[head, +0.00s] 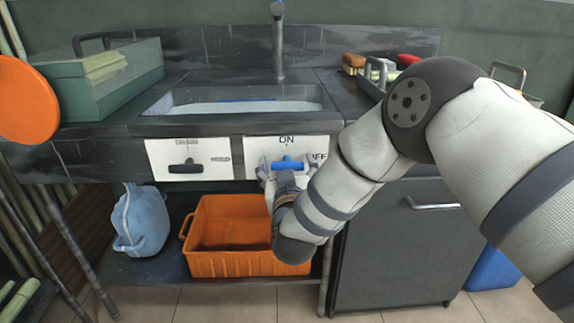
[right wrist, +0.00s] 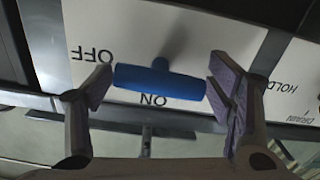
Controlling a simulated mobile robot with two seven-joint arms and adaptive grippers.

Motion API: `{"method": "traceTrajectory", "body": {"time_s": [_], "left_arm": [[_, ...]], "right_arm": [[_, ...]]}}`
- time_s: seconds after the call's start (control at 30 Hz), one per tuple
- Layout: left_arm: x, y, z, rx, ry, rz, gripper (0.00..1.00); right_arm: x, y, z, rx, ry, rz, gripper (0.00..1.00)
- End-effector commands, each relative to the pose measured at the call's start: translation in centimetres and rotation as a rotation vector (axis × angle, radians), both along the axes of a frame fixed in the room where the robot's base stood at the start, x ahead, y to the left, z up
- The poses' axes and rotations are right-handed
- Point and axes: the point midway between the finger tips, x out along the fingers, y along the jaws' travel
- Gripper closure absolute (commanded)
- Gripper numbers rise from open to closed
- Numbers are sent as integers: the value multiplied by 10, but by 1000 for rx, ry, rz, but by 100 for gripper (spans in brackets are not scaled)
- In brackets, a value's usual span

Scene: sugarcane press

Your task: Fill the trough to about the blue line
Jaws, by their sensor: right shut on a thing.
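The trough (head: 190,96) is sunk in the dark counter in the head view. A blue line (head: 245,100) shows on its far wall, above a pale surface inside; I cannot tell whether that is water. The tap (head: 278,45) stands behind it, with no stream that I can make out. The blue handle (head: 287,165) sits crosswise on a white panel marked ON and OFF. My right gripper (right wrist: 158,80) is shut on the blue handle (right wrist: 160,84), one finger at each end. The black handle (head: 186,166) lies level on the DRAIN/HOLD panel. My left gripper is out of view.
A green box (head: 108,78) is on the counter's left, near an orange disc (head: 25,100). A tray with brushes (head: 378,72) is at the right. A dark cabinet (head: 395,255) stands below it.

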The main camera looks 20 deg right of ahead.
Motion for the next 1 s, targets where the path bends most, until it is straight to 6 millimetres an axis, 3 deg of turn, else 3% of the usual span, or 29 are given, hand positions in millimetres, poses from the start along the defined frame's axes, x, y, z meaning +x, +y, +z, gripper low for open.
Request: {"method": "traceTrajectory", "body": {"time_s": [0.7, 1.0], "left_arm": [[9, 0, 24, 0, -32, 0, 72], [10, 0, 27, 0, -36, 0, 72]], "right_arm": [[0, 3, 3, 440, -127, 8, 53], [0, 4, 3, 535, -154, 11, 53]]}}
